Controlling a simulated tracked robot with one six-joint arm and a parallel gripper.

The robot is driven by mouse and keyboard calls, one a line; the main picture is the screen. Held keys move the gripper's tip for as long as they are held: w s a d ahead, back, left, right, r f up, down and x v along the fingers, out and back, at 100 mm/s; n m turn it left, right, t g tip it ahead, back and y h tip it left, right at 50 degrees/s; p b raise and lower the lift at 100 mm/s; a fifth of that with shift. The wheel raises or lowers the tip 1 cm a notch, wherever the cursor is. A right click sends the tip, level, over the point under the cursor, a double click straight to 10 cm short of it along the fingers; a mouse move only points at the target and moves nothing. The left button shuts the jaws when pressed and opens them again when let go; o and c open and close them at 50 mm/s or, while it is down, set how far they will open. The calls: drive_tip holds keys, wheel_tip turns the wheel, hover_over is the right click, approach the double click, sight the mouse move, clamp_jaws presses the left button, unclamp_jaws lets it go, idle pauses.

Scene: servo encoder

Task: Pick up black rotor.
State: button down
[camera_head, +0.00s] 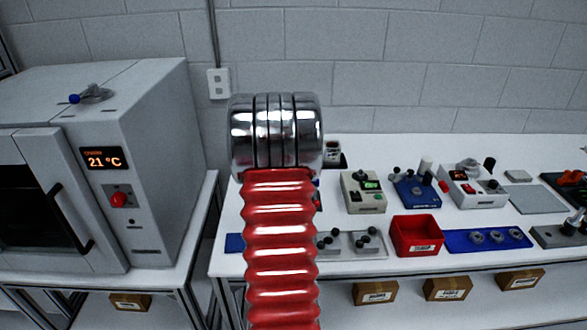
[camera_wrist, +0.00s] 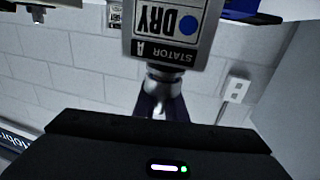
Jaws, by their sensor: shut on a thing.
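In the wrist view my gripper (camera_wrist: 160,108) shows as dark fingers, shut at the metal neck (camera_wrist: 165,82) of a grey block (camera_wrist: 198,65). The block carries a label reading "STATOR A" and "DRY" with a blue dot, upside down in this view. The block's far end is cut off by the frame's top edge. In the head view my own arm hides the gripper and what it holds. I cannot pick out a black rotor with certainty; a small black knob-like piece (camera_head: 489,163) stands at the back of the bench.
The white bench (camera_head: 400,150) carries a red bin (camera_head: 416,236), a blue tray with grey round parts (camera_head: 460,241), a grey plate with dark knobs (camera_head: 345,242) and several instruments behind. An oven (camera_head: 150,160) showing 21 °C stands at the left. Cardboard boxes (camera_head: 448,289) sit below.

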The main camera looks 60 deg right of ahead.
wheel_tip(320, 180, up, 8)
idle(0.5)
idle(0.4)
